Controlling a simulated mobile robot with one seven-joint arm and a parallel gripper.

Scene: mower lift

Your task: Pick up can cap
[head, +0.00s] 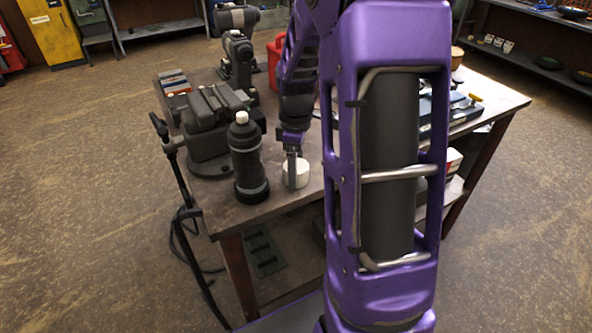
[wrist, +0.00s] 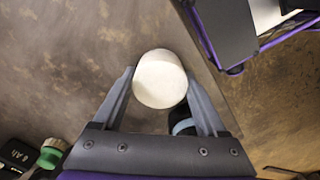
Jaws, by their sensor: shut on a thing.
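The can cap, a white round piece (head: 299,173), is near the front edge of the workbench (head: 290,215), just right of a black bottle. In the wrist view the cap (wrist: 160,79) sits between the two fingertips, its round face toward the camera. My gripper (head: 292,170) points down and is shut on the cap, with a finger on either side in the wrist view (wrist: 160,86). I cannot tell whether the cap touches the bench top or is slightly above it.
The black bottle with a white top (head: 247,160) stands close on the left. A dark grey vise (head: 208,125) is behind it. A red bin (head: 274,62) is farther back. My arm hides much of the bench's right part.

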